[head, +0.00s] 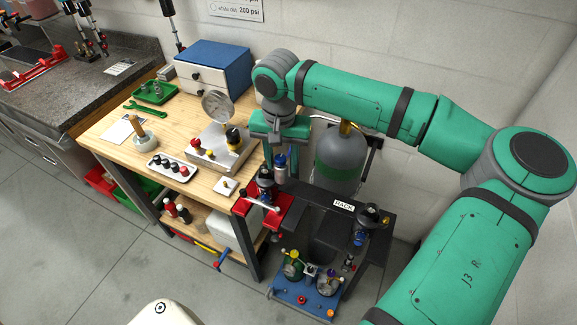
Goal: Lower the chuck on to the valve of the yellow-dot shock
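My gripper (280,155) points down beside the tool bench, above the left end of the black rack. A small blue and silver piece (281,161), perhaps the chuck, shows at its fingers. I cannot tell whether the fingers grip it or stand apart from it. A black-topped shock (266,178) stands just below and left of the fingers. Another black-topped shock with a blue part (360,238) stands at the rack's right. I cannot make out a yellow dot or a valve on either shock, and any contact is too small to judge.
A grey gas cylinder (341,155) stands close behind the gripper. The wooden bench (110,135) holds a gauge block (222,148) and a blue-topped drawer box (213,55).

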